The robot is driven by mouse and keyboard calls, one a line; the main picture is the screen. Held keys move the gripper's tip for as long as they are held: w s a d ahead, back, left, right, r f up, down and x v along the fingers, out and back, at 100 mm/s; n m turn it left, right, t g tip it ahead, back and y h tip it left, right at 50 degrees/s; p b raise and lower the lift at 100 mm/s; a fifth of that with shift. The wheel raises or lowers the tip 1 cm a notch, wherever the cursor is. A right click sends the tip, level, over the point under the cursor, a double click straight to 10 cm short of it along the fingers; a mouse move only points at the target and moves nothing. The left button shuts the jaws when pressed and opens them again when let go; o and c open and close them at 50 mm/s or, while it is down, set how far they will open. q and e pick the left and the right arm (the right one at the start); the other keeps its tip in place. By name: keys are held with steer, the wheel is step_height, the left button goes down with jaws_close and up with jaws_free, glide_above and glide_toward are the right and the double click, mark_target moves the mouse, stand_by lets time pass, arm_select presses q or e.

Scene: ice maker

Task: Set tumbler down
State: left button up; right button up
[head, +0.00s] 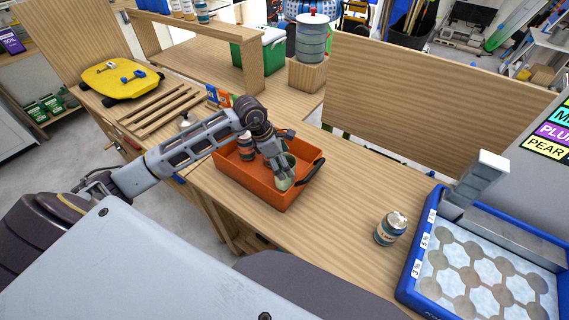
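The pale green tumbler (286,179) is upright in the right part of the orange tray (254,191). My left gripper (281,171) reaches down into the tray from above and is shut on the tumbler, its fingers at the upper part and partly covering it. The tumbler is low, within the height of the tray walls. I cannot tell whether its base touches the tray floor. My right gripper is not in view.
A can (246,147) stands in the tray's left part, and another can (391,228) stands on the counter to the right. A blue-framed ice mould (408,283) is at the right edge. The counter (355,190) between tray and mould is mostly clear. A wooden panel (420,100) rises behind.

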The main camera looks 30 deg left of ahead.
arm_select(q)
steer(key=b+v, duration=0.1)
steer(key=v, duration=0.9)
steer(key=shift+r, duration=0.4)
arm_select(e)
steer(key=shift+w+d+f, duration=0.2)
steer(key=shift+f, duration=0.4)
arm_select(q)
steer(key=shift+s, duration=0.15)
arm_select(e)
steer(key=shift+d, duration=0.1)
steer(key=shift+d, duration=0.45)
